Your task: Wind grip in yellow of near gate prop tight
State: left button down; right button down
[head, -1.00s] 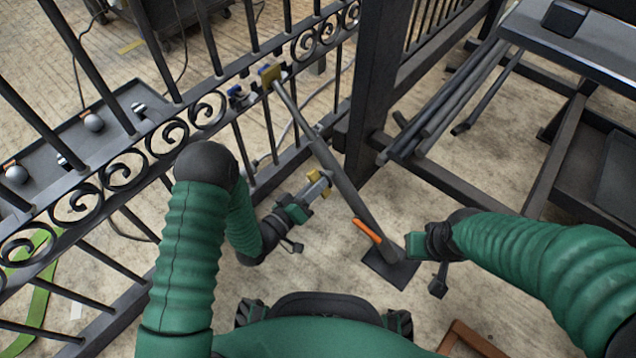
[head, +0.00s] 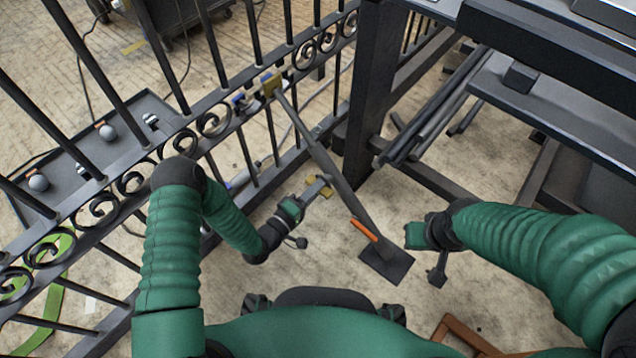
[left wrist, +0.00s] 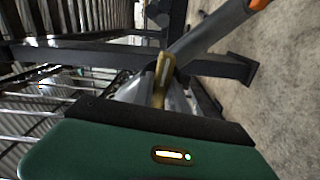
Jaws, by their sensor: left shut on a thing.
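My left gripper (head: 316,188) is beside the middle of the tube, shut on the yellow grip (head: 324,191). In the left wrist view the yellow grip (left wrist: 161,82) stands between the fingers, with the tube behind it. The fingers partly hide the grip. My right gripper (head: 414,236) hangs right of the floor plate, its fingers not clear.
The scrollwork gate (head: 130,183) runs along the left, with a dark tray (head: 75,178) holding grey balls behind it. A dark post (head: 371,100) and a rack with long bars (head: 437,115) stand at the right. Bare floor lies around the prop's foot.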

pick_arm(q)
jog(key=shift+a+f+n+p, duration=0.15)
jog(key=shift+n+p, duration=0.15)
jog(key=shift+n, duration=0.5)
jog(key=shift+f, duration=0.1)
jog(key=c, duration=1.3)
grip_release()
jog(key=shift+s+a, duration=0.2)
jog(key=shift+s, duration=0.2)
jog(key=p+v, duration=0.4)
jog(key=v, duration=1.2)
